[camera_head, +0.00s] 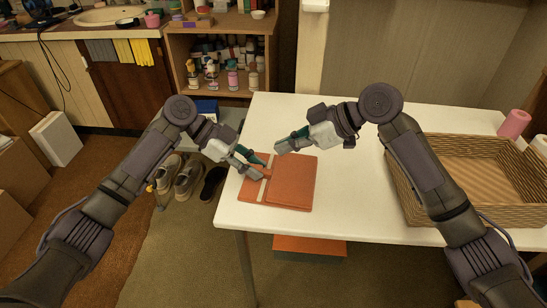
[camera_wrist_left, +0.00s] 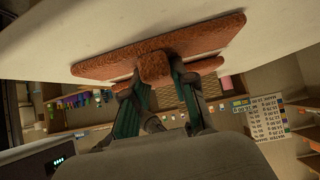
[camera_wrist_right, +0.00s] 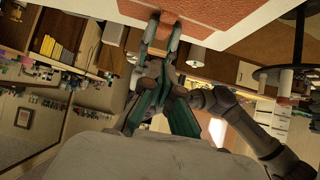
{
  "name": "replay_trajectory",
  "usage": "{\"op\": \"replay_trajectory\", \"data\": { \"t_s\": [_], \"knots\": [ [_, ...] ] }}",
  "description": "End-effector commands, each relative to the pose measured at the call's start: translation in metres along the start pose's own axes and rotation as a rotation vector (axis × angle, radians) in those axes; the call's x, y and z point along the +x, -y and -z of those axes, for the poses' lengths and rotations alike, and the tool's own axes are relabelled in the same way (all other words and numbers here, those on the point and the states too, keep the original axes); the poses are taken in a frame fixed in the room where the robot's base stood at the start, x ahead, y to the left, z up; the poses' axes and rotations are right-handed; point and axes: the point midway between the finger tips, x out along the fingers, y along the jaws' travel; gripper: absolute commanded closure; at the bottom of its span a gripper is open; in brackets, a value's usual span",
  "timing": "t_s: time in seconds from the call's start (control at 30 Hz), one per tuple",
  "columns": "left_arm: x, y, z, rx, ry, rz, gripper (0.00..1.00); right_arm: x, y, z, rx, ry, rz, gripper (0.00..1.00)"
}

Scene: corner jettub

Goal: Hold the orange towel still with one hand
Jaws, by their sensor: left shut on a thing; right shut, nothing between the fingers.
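The orange towel (camera_head: 292,186) lies folded flat on the white table (camera_head: 350,200), near its left end. My left gripper (camera_head: 262,170) is shut on the towel's upper left part, where a pale strip shows beside it. In the left wrist view, a bunched bit of the towel (camera_wrist_left: 155,66) sits between the green fingers (camera_wrist_left: 158,88). My right gripper (camera_head: 282,148) is shut and empty, just above the towel's far edge and apart from it. The right wrist view shows its closed fingers (camera_wrist_right: 165,90), with the towel (camera_wrist_right: 205,15) beyond.
A wicker basket (camera_head: 470,165) stands on the right of the table, with a pink roll (camera_head: 514,124) at its far side. The table between towel and basket is clear. Shoes (camera_head: 188,178) lie on the floor to the left. A shelf with bottles (camera_head: 215,75) stands behind.

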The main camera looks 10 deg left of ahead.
Motion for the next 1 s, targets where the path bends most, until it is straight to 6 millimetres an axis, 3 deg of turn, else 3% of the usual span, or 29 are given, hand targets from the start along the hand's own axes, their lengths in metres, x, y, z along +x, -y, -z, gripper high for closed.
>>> {"op": "replay_trajectory", "data": {
  "t_s": [0.1, 0.3, 0.67, 0.7, 0.8, 0.87, 1.0],
  "knots": [
    [0.004, -0.002, -0.006, -0.008, 0.010, -0.007, 1.00, -0.025, -0.001, 0.003, 0.000, 0.001, -0.003, 1.00],
    [0.004, -0.002, -0.006, -0.008, 0.010, -0.007, 1.00, -0.051, 0.000, 0.006, -0.001, 0.000, -0.001, 1.00],
    [0.004, -0.002, -0.006, -0.008, 0.010, -0.007, 1.00, -0.058, 0.000, 0.007, -0.001, -0.001, 0.001, 1.00],
    [0.004, -0.002, -0.006, -0.009, 0.010, -0.007, 0.70, -0.058, 0.000, 0.007, -0.001, -0.001, 0.001, 1.00],
    [0.004, -0.002, -0.006, -0.009, 0.010, -0.007, 0.54, -0.058, 0.000, 0.007, -0.001, 0.000, 0.001, 1.00],
    [0.004, -0.002, -0.006, -0.009, 0.010, -0.007, 0.44, -0.058, 0.000, 0.007, -0.001, 0.000, 0.001, 1.00],
    [0.003, -0.002, -0.006, -0.008, 0.010, -0.005, 0.44, -0.057, 0.000, 0.007, -0.001, 0.000, 0.001, 1.00]
  ]
}}
